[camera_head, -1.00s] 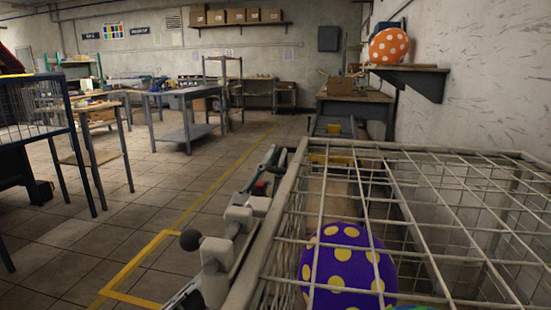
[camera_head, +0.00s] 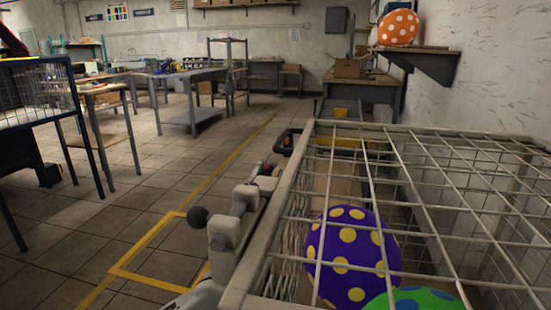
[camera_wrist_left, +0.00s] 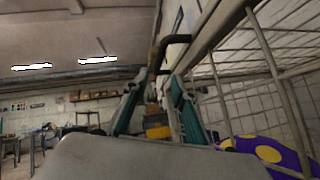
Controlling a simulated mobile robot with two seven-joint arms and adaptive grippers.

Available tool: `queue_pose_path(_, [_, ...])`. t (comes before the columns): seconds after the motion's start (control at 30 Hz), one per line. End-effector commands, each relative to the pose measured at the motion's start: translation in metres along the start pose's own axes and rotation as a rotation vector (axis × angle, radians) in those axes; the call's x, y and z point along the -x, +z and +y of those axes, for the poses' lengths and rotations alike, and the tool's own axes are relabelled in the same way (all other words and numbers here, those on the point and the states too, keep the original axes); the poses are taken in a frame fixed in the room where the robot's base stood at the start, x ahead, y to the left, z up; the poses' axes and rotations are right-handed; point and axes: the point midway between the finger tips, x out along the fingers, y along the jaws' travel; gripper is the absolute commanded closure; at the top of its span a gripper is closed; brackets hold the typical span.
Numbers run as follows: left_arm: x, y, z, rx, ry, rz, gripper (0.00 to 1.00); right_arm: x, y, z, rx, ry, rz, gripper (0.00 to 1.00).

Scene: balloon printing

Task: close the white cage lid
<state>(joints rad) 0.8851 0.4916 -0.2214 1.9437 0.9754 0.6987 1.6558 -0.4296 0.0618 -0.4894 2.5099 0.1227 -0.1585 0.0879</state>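The white cage lid (camera_head: 430,137) is a pale wire grid in a white frame, lying roughly flat across the top of the cage at the right of the head view. Its frame edge also shows in the wrist view (camera_wrist_left: 215,35). A dark handle (camera_head: 284,141) sticks out from the frame's far left corner; it appears in the wrist view (camera_wrist_left: 160,50) too. My left gripper (camera_head: 266,170) is beside the cage's left edge, just short of the handle. In the wrist view its teal fingers (camera_wrist_left: 160,95) are spread apart with nothing clearly between them. My right gripper is not seen.
A purple balloon with yellow dots (camera_head: 350,255) and a green balloon (camera_head: 415,298) are under the grid. An orange dotted balloon (camera_head: 398,27) is on a wall shelf (camera_head: 425,65). The floor left of the cage is open, with yellow line markings (camera_head: 165,285). Workbenches stand farther back.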

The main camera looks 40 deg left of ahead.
Motion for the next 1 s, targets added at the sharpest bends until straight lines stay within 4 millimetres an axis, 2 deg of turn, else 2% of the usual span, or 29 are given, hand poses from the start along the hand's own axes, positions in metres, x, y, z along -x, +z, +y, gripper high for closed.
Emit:
queue_pose_path(0.1, [0.018, -0.001, 0.000, -0.001, -0.002, 0.002, 0.74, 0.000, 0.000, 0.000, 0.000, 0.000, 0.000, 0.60])
queue_pose_path(0.27, [0.031, 0.000, 0.000, 0.001, -0.001, 0.001, 0.74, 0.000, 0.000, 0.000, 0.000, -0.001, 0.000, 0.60])
queue_pose_path(0.87, [0.033, 0.000, 0.000, 0.000, -0.001, 0.000, 0.74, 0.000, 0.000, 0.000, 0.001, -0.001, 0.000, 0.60])
queue_pose_path(1.0, [0.043, 0.008, -0.007, -0.055, -0.017, -0.001, 0.74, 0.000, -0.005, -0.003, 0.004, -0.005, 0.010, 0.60])
